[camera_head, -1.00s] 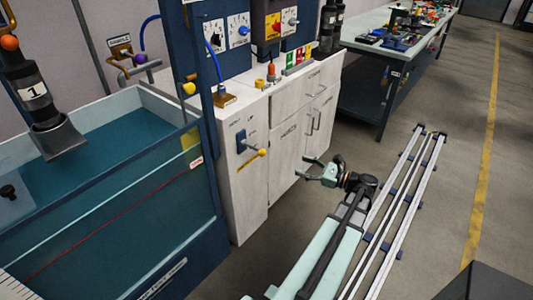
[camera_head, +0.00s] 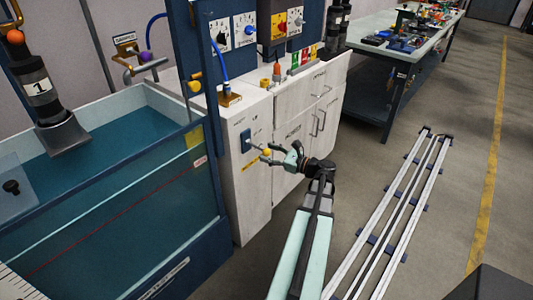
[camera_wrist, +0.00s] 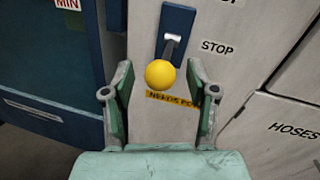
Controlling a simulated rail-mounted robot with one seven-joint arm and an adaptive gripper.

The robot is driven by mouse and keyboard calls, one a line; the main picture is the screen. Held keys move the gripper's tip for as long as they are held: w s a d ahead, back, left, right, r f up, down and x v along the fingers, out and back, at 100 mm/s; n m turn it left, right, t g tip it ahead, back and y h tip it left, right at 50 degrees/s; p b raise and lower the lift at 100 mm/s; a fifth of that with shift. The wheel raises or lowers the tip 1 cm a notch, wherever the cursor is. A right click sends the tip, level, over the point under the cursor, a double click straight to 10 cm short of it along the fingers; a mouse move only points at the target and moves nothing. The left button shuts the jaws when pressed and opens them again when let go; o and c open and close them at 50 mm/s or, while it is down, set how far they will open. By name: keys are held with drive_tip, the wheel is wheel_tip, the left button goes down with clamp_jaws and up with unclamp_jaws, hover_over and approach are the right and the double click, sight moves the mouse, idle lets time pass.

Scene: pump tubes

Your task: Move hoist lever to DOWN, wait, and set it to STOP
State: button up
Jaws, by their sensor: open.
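The hoist lever is a short grey shaft with a yellow ball knob (camera_wrist: 160,73), mounted on a blue plate (camera_wrist: 178,22) on the white cabinet's front. In the head view the knob (camera_head: 266,152) is just left of my gripper (camera_head: 280,154). My gripper is open; in the wrist view its two green fingers stand on either side of the knob with gaps on both sides. A STOP label (camera_wrist: 217,47) is right of the shaft. Another label above is cut off by the frame. I cannot tell the exact lever setting.
A yellow label (camera_wrist: 172,98) below the lever is partly hidden by the right finger. A water tank (camera_head: 110,200) stands left of the cabinet (camera_head: 245,200). The rails (camera_head: 390,215) and open floor are right. A workbench (camera_head: 400,50) stands behind.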

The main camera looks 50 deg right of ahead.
drive_tip(key=shift+w, duration=0.7)
clamp_jaws()
drive_tip(key=shift+f, duration=0.1)
